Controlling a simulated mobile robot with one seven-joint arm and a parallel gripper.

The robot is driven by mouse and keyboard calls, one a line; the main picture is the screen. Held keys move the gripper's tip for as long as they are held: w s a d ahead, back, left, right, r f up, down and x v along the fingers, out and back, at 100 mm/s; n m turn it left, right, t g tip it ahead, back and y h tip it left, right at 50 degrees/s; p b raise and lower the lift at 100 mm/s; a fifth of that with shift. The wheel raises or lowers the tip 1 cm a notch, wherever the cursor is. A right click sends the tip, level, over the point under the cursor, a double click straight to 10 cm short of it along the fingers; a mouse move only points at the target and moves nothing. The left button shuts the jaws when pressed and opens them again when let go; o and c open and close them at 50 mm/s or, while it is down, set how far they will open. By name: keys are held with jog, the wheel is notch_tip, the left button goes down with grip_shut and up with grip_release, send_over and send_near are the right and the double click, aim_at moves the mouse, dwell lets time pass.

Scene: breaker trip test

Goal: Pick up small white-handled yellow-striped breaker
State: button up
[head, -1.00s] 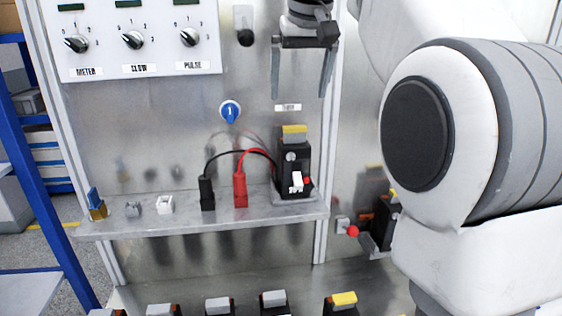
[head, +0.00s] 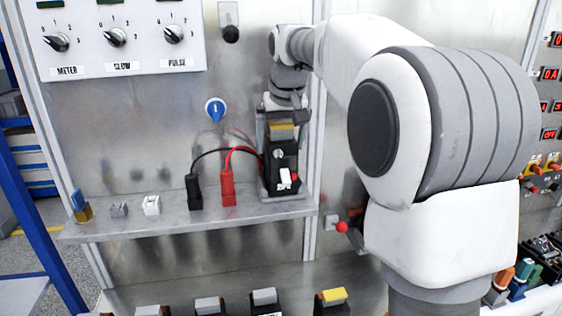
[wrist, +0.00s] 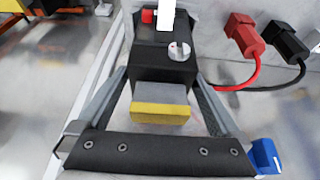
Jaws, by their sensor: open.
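A small black breaker (head: 283,168) with a white toggle and a yellow-striped grey top stands upright on the metal shelf, at its right end. It also shows in the wrist view (wrist: 165,68), with the yellow-striped top block (wrist: 160,108) nearest the palm. My gripper (head: 280,140) is above it, pointing down. In the wrist view my gripper (wrist: 163,82) is open, one finger on each side of the breaker, with gaps visible beside the top block. Red and black leads run to the breaker's side.
A red plug (head: 228,188) and a black plug (head: 194,192) stand left of the breaker on the shelf (head: 130,226). Small clips lie farther left. A blue knob (head: 215,108) is on the panel. Below, several breakers line up, one yellow-topped (head: 333,295).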

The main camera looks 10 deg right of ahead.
jog(key=shift+w+f, duration=0.25)
jog(key=shift+f, duration=0.45)
jog(key=shift+r, duration=0.1)
grip_shut()
